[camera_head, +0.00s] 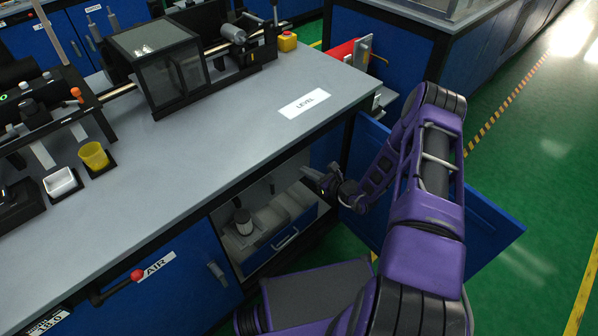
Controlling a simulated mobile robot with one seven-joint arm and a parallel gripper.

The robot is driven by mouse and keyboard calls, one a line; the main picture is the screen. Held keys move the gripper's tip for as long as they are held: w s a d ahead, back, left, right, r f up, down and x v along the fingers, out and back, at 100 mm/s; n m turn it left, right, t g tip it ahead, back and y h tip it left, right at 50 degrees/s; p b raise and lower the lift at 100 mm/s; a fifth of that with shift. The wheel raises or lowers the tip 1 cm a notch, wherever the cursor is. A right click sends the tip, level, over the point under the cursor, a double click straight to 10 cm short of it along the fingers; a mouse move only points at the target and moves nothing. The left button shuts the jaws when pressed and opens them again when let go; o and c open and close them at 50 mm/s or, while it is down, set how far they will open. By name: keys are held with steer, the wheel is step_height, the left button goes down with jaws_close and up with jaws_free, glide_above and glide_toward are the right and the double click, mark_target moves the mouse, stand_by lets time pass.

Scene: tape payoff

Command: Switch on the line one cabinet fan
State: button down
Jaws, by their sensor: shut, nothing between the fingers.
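My gripper (322,180) is shut and empty at the mouth of an open cabinet under the grey bench. The blue cabinet door (485,232) is swung open to the right, behind my purple arm. Inside the cabinet, a small dark-and-light cylindrical item (243,222) stands toward the left. A blue-fronted drawer (287,240) with a pale handle is low inside. I cannot make out a fan or its switch; the cabinet's upper inside is shaded and partly hidden by the bench top. No label reading line one can be read.
A red-knobbed lever (137,276) sticks out by the AIR label. Green floor (540,190) lies clear at right.

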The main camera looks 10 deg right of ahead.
steer(key=s+d+r, duration=0.2)
steer(key=s+r, duration=0.2)
steer(key=shift+d+r+p, duration=0.15)
steer(key=shift+d+p, duration=0.05)
steer(key=shift+p, duration=0.2)
